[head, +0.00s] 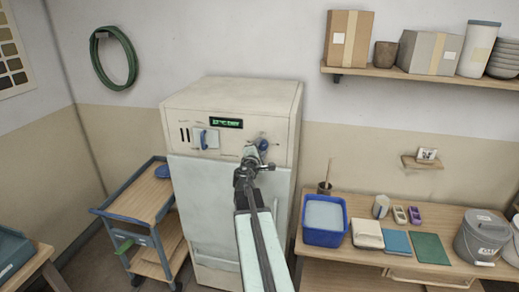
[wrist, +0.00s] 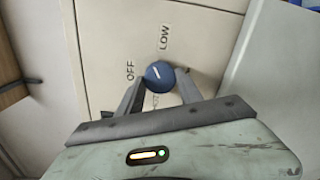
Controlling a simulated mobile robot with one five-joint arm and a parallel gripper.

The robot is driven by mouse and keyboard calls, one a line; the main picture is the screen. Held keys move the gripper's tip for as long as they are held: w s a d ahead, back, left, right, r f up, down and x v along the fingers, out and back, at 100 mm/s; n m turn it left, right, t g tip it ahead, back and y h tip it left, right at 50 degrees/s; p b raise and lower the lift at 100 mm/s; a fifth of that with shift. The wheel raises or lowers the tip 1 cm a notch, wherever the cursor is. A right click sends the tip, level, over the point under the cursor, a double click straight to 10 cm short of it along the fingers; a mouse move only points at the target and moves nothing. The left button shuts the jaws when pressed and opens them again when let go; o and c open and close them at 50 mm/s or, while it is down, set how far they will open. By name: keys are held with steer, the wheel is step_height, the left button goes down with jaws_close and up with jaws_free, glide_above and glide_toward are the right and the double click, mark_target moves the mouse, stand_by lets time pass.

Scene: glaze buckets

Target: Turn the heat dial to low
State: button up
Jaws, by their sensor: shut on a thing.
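The heat dial (wrist: 160,74) is a round blue knob with a white pointer line on the cream panel of the kiln-like cabinet (head: 232,190). In the wrist view the word OFF is to its left and LOW is above it; another label below is mostly hidden. The white line slants up and left, between OFF and LOW. My gripper (wrist: 158,92) has one finger on each side of the dial and is shut on it. In the head view the dial (head: 263,144) shows just above my gripper (head: 258,160), which partly covers it.
A blue-framed cart (head: 140,205) stands to the left. A wooden bench (head: 350,206) with a blue tub (head: 324,237) stands close on the right.

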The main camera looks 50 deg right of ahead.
steer(key=m, duration=0.5)
steer(key=shift+s+d+r, duration=0.1)
steer(key=shift+d, duration=0.05)
steer(key=shift+m, duration=0.3)
stand_by(0.4)
steer(key=o, duration=1.4)
steer(key=shift+c, duration=0.2)
